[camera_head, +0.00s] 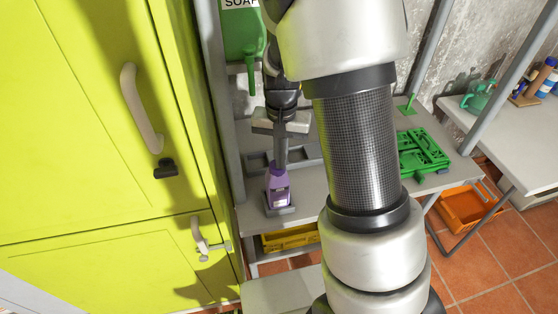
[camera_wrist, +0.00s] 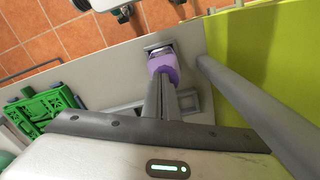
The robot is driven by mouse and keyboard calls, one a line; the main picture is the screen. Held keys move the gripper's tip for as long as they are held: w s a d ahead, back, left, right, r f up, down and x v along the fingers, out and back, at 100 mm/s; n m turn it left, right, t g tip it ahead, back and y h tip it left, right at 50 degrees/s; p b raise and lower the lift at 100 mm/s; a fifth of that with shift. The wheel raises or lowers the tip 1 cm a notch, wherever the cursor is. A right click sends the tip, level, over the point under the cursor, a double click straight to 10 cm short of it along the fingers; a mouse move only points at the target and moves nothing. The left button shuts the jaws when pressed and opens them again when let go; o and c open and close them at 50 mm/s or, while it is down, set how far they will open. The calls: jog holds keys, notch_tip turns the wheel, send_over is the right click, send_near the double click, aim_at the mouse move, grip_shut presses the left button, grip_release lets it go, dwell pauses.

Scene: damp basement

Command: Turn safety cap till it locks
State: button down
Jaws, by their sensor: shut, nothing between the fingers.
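A purple bottle (camera_head: 278,188) with a pale label stands upright in a small grey holder (camera_head: 281,210) near the front edge of the grey table. In the wrist view the purple bottle (camera_wrist: 164,66) lies just beyond my fingertips. My gripper (camera_head: 280,160) points down over the bottle's top, and its fingers are shut with nothing between them. The fingers (camera_wrist: 160,88) overlap the bottle's top in the wrist view, so the safety cap is hidden. I cannot tell whether the fingertips touch it.
A grey tray (camera_head: 258,161) lies behind the bottle. A green toolbox (camera_head: 424,153) sits on the table at the right. A lime-green cabinet (camera_head: 90,130) stands close on the left, beside a grey post (camera_head: 222,100). An orange crate (camera_head: 468,206) is on the tiled floor.

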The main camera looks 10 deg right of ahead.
jog(key=shift+s+a+f+m+p, duration=0.15)
jog(key=shift+m+p, duration=0.35)
jog(key=shift+m, duration=0.5)
jog(key=shift+a+r+m+p, duration=0.1)
jog(key=shift+m+p, duration=0.4)
jog(key=shift+m, duration=0.5)
jog(key=shift+a+m+p, duration=0.2)
jog(key=shift+m+p, duration=1)
jog(key=shift+m, duration=0.7)
jog(key=shift+a+m, duration=0.1)
jog(key=shift+m, duration=1)
jog(key=shift+a+m, duration=0.15)
jog(key=shift+m, duration=1.35)
notch_tip(320, 180, up, 7)
